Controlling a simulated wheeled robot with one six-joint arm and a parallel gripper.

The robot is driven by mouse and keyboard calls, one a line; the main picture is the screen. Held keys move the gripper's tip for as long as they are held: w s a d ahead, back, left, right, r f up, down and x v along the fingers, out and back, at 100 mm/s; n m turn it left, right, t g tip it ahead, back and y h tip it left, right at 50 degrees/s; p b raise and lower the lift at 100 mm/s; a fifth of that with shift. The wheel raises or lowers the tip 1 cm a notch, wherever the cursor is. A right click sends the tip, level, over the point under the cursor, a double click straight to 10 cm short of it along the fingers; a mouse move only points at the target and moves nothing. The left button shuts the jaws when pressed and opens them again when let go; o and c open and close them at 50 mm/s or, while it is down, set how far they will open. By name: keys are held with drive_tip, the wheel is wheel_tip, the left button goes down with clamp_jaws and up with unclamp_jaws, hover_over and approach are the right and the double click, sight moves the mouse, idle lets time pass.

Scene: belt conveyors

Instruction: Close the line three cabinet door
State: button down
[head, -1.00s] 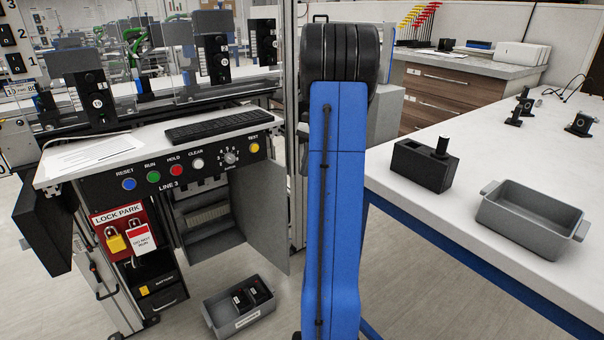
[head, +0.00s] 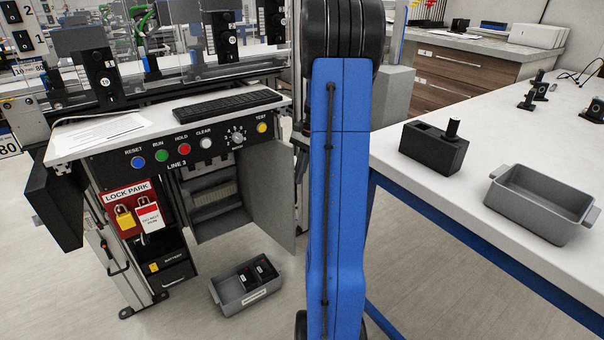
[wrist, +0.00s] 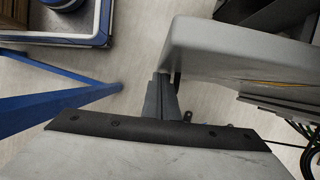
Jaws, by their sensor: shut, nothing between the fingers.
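The line three cabinet (head: 212,200) stands below the panel marked LINE 3, with its inside showing. Its grey door (head: 268,185) hangs open at the right of the opening, swung out toward me. My blue arm stands just right of the door in the head view and hides my gripper there. In the wrist view my gripper (wrist: 161,84) shows as dark, shut fingers with nothing between them. A thick grey panel, apparently the door (wrist: 240,52), is close at their right; I cannot tell whether they touch.
A grey bin (head: 245,287) with black items sits on the floor before the cabinet. A white workbench (head: 470,190) with a black block (head: 432,150) and grey tray (head: 540,205) stands at right. Its blue leg (wrist: 60,105) shows in the wrist view.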

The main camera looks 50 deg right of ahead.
sight(291, 174)
drive_tip(key=shift+a, duration=0.1)
drive_tip(key=shift+m, duration=0.3)
drive_tip(key=a, duration=0.4)
drive_tip(key=shift+a, duration=0.35)
drive_tip(key=w+a+m+t+h, duration=0.1)
drive_tip(key=w+a+m+t, duration=0.1)
drive_tip(key=a+m, duration=0.5)
drive_tip(key=shift+w+a+t, duration=0.4)
drive_tip(key=shift+w+a, duration=0.2)
drive_tip(key=shift+a, duration=0.8)
